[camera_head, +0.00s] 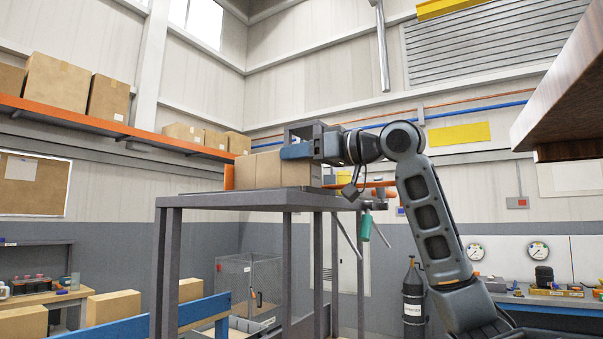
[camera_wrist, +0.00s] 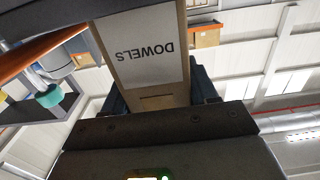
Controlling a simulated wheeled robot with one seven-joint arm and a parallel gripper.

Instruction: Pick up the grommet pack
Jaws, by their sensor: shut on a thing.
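My gripper (camera_head: 298,151) is at the row of brown cartons (camera_head: 268,169) on top of a tall grey stand (camera_head: 255,199). In the wrist view its dark blue fingers are shut on a brown carton (camera_wrist: 163,98) with a white label that reads DOWELS, upside down in that view. In the head view my gripper partly covers the right end of the row, so I cannot tell whether the held carton touches the stand. No label reading grommet shows in either view, so I cannot pick out the grommet pack.
An orange item (camera_head: 229,177) stands at the left end of the row. A green-tipped tool (camera_head: 365,226) hangs at the stand's right side. An orange shelf (camera_head: 100,122) with cartons runs along the left wall. A brown slab (camera_head: 570,85) juts in at upper right.

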